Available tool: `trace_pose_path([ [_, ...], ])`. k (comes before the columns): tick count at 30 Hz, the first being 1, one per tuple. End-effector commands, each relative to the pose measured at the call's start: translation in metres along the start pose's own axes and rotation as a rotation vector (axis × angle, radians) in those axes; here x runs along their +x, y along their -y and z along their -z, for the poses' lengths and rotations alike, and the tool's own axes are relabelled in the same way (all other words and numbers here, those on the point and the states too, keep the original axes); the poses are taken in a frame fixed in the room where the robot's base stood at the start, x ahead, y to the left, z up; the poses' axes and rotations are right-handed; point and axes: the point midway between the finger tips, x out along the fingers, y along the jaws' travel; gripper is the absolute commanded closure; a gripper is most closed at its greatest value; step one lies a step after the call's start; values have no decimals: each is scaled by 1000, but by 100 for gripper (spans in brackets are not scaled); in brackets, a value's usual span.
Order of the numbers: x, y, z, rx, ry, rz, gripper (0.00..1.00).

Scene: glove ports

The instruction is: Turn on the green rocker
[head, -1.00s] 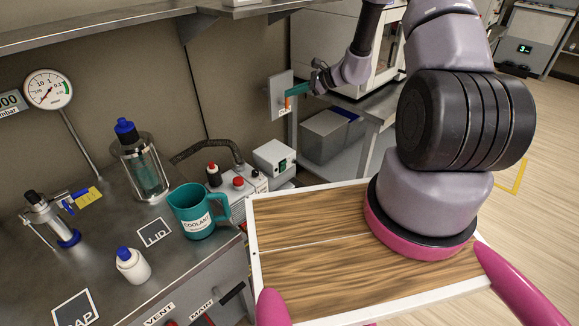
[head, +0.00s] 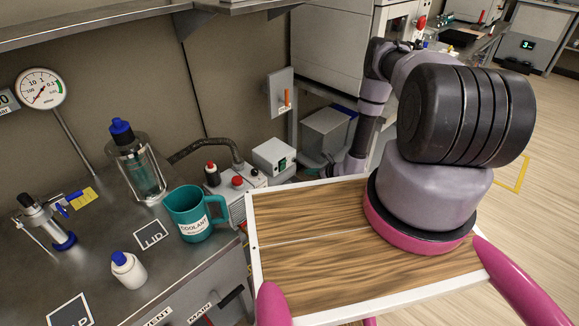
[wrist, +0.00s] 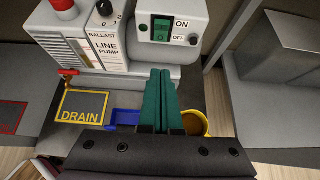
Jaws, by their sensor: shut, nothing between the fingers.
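The green rocker (wrist: 161,28) is set in the front of a small white switch box (wrist: 172,12), with ON printed above and OFF below on its right. I cannot tell which way the rocker is tipped. In the head view the white box (head: 268,152) stands behind the pump, and the rocker (head: 282,163) shows small and dark green. My gripper (wrist: 161,72) has its teal fingers shut and empty, pointing at the box, with the tips just below the rocker in the wrist view and seemingly apart from it. In the head view my gripper (head: 310,161) is right of the box, partly hidden.
The pump (wrist: 97,38) with red and black knobs is left of the box. A DRAIN plate (wrist: 82,105), blue tray (wrist: 124,119) and yellow-rimmed cup (wrist: 194,123) lie below. A wall panel (head: 279,84) with an orange lever is above. A teal coolant jug (head: 188,215) stands left.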

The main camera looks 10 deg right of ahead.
Motion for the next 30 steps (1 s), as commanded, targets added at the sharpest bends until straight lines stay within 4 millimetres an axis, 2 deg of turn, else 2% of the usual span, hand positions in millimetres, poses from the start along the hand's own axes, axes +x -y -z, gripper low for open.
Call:
trace_pose_path([
  [9, 1, 0, 0, -1, 1, 0, 100],
  [14, 13, -1, 0, -4, 1, -2, 100],
  [27, 102, -1, 0, -3, 2, -2, 100],
  [30, 114, 0, -14, -3, 3, -2, 100],
])
